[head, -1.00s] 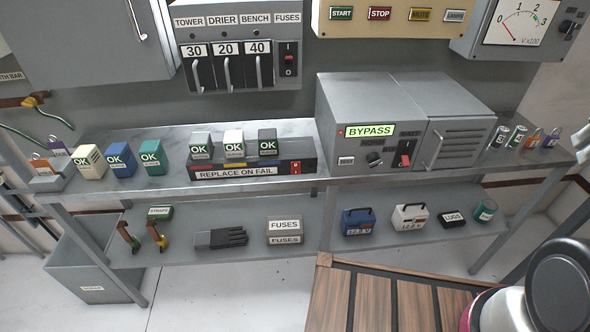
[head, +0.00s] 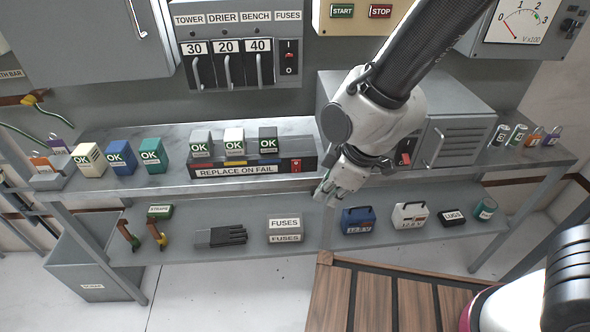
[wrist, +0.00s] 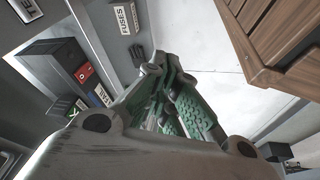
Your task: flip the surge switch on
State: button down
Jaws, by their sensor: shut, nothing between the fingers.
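No label reading "surge" is legible. A small red switch (head: 296,166) sits at the right end of the dark "REPLACE ON FAIL" strip (head: 203,171) on the shelf, below three OK-marked modules. The wrist view shows that red switch (wrist: 84,72) at the left; its position is too small to tell. My gripper (head: 327,194) is shut and empty, in front of the shelf edge, to the right of and below the strip, apart from it. Its green-padded fingers (wrist: 165,100) show in the wrist view.
Other red switches are on the fuses panel (head: 289,58) and the grey bypass box (head: 404,155), which my arm partly hides. Several OK-marked blocks (head: 121,158) stand at left.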

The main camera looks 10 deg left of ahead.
aim_at(296, 166)
jog(key=w+a+r+n+t+y, duration=0.2)
jog(key=w+a+r+n, duration=0.1)
jog(key=w+a, duration=0.1)
jog(key=shift+w+t, duration=0.3)
jog(key=shift+w, duration=0.1)
jog(key=x, duration=0.4)
jog(key=w+x, duration=0.1)
jog(key=x, duration=0.2)
jog(key=w+r+x, duration=0.1)
jog(key=x, duration=0.3)
jog(key=shift+w+a+f, duration=0.25)
jog(key=shift+w+f, duration=0.05)
jog(key=shift+w, duration=0.05)
jog(key=shift+w+a, duration=0.15)
jog(key=shift+w, duration=0.25)
